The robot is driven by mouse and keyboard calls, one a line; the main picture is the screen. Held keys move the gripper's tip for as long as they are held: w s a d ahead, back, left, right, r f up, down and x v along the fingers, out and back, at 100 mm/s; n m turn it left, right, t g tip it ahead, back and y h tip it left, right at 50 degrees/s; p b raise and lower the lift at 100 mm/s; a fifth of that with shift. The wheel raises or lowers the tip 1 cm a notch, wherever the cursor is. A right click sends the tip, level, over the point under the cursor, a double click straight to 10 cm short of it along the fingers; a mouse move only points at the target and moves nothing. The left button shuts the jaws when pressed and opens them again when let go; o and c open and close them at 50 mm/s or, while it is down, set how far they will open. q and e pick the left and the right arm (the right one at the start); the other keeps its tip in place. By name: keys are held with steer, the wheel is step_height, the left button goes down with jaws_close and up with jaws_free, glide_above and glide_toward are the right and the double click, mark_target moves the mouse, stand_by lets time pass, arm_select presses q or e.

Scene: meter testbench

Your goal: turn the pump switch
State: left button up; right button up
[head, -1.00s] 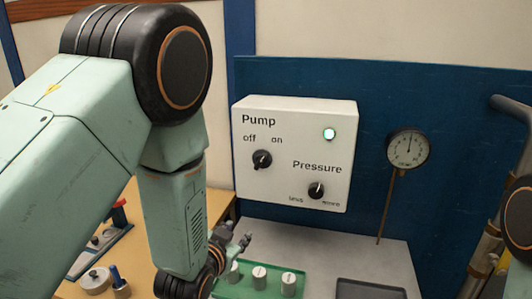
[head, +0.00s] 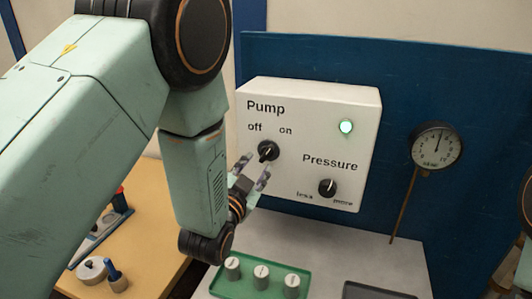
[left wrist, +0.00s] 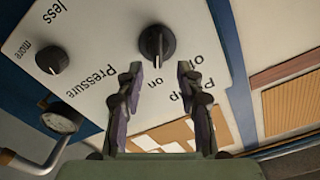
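The pump switch (head: 268,151) is a black rotary knob under the "off" and "on" labels on a white control box (head: 310,100). It also shows in the left wrist view (left wrist: 157,43). My left gripper (head: 254,170) is open and empty, just in front of and slightly below the knob. In the left wrist view the two fingertips (left wrist: 161,72) are spread, with the knob between and beyond them, apart from both. My right gripper is not in view.
A green light (head: 346,127) is lit on the box. The pressure knob (head: 327,188) sits lower right. A gauge (head: 437,146) stands right on a thin pipe. Below, a green tray (head: 245,287) holds white cylinders. A dark tray (head: 375,292) lies beside it.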

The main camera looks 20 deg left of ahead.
mark_target(267, 154)
arm_select(q)
steer(key=shift+w+d+r+p, duration=0.15)
steer(key=shift+w+d+r, duration=0.15)
steer(key=shift+w, duration=0.35)
steer(key=shift+w+d+r+p, duration=0.15)
steer(key=shift+w+d, duration=0.15)
steer(key=shift+w, duration=0.3)
steer(key=w, duration=0.3)
steer(key=shift+w+a+f, duration=0.25)
steer(key=shift+f, duration=0.15)
steer(key=shift+w+a, duration=0.15)
steer(key=shift+w, duration=0.1)
steer(key=shift+s+d+r, duration=0.3)
steer(key=shift+s+d, duration=0.05)
steer(key=shift+d, duration=0.05)
steer(key=shift+w+a+f, duration=0.25)
steer(key=shift+w+f, duration=0.05)
steer(key=shift+w, duration=0.1)
steer(key=c, duration=0.5)
steer(key=shift+c, duration=0.7)
steer(key=shift+d, duration=0.15)
jaws_close()
